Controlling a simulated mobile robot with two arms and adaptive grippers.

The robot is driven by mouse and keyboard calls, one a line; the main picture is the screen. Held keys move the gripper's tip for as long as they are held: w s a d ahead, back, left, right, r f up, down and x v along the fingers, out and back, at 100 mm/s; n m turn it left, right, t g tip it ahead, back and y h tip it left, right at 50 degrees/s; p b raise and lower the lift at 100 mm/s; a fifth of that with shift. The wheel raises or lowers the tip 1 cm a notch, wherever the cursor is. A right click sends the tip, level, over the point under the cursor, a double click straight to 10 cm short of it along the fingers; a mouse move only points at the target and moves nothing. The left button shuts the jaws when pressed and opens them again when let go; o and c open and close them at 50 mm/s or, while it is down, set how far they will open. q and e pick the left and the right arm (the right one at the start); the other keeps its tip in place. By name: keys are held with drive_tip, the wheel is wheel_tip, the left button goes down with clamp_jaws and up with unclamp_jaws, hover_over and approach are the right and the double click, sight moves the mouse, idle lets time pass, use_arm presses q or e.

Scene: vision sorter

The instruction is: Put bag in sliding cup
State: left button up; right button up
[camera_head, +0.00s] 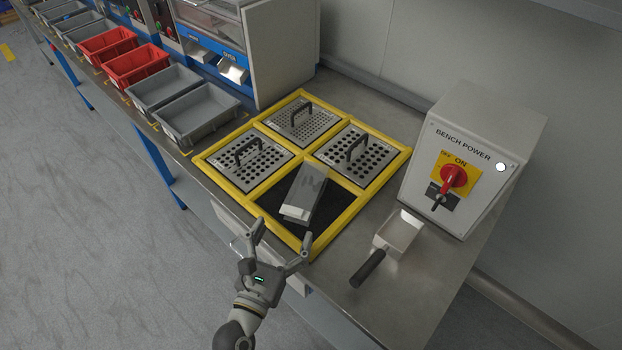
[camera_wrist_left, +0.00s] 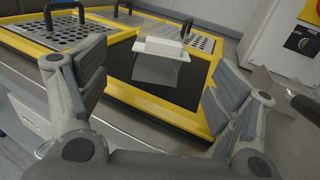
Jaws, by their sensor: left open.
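A grey-white bag (camera_head: 306,198) lies in the dark, open front compartment of the yellow-framed tray (camera_head: 281,232). It also shows in the left wrist view (camera_wrist_left: 162,62), ahead of and between the fingers. My left gripper (camera_head: 281,235) is open and empty, just short of the tray's front corner, with its fingers spread toward the bag and apart from it. No sliding cup is clearly identifiable. A small bright metal chute or cup (camera_head: 233,71) sits at the front of the blue-and-white machine (camera_head: 213,45). My right gripper is not in view.
Three perforated plates with black handles, one here (camera_head: 250,163), fill the other compartments. A metal scoop (camera_head: 400,234) lies at right beside the bench power box (camera_head: 467,160). Grey bins (camera_head: 199,113) and red bins (camera_head: 135,64) line the bench's left edge.

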sight(298, 204)
use_arm(q)
drive_tip(key=x, duration=0.2)
drive_tip(key=shift+w+d, duration=0.1)
drive_tip(key=shift+w, duration=0.1)
drive_tip(key=shift+w+d, duration=0.1)
drive_tip(key=shift+w, duration=0.15)
drive_tip(key=x, duration=0.4)
drive_tip(key=shift+w+d, duration=0.1)
drive_tip(key=shift+d, duration=0.05)
drive_tip(key=shift+w+d+b, duration=0.2)
drive_tip(key=shift+w+b, duration=0.1)
drive_tip(key=shift+w, duration=0.2)
drive_tip(key=shift+r, duration=0.1)
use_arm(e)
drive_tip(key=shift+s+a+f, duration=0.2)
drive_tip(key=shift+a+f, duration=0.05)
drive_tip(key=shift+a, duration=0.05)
use_arm(q)
drive_tip(key=c, duration=1)
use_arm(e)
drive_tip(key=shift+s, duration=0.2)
